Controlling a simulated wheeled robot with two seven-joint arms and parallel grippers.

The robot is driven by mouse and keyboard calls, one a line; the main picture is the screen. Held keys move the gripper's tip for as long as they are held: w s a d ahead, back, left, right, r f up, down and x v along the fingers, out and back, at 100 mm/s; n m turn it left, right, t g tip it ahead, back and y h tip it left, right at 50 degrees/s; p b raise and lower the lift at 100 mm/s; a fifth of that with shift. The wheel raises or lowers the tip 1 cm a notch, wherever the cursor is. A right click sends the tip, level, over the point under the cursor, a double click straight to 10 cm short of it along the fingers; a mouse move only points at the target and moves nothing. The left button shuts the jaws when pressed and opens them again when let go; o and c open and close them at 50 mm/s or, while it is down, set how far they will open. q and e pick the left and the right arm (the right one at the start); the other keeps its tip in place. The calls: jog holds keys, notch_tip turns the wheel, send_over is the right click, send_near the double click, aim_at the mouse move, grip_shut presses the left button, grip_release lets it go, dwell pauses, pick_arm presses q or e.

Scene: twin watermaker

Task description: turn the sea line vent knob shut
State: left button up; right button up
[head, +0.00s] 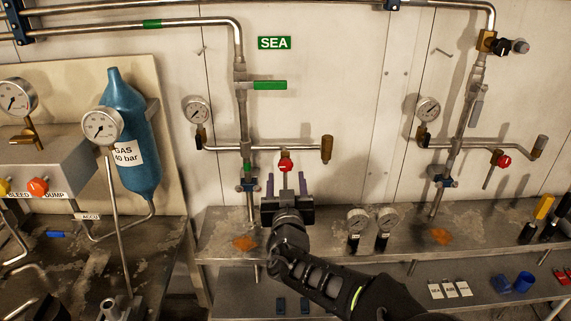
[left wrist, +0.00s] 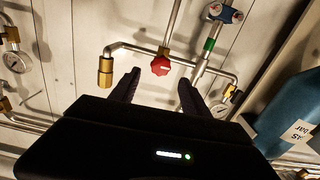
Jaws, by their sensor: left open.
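The sea line vent knob is a red round knob (head: 285,165) on the horizontal branch pipe below the green SEA sign (head: 274,43). My left gripper (head: 287,181) is just below it in the head view, with its two fingers apart and pointing up toward it. In the left wrist view the red knob (left wrist: 160,66) lies between and slightly beyond the open fingertips (left wrist: 158,82). No contact between fingers and knob shows. Whether the knob is open or shut cannot be told. My right gripper is out of view.
A green lever (head: 268,85) sits above on the sea pipe. A brass end fitting (head: 326,148) ends the branch at right, and a pressure gauge (head: 197,110) is at left. Another red knob (head: 504,161) is on the right line. Two small gauges (head: 372,220) stand on the shelf.

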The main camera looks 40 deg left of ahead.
aim_at(285, 166)
pick_arm(q)
jog(key=shift+w, duration=0.1)
jog(key=p+x, duration=0.1)
jog(key=x, duration=0.6)
jog(key=shift+w+a, duration=0.25)
jog(key=shift+a, duration=0.05)
grip_shut()
dwell(0.3)
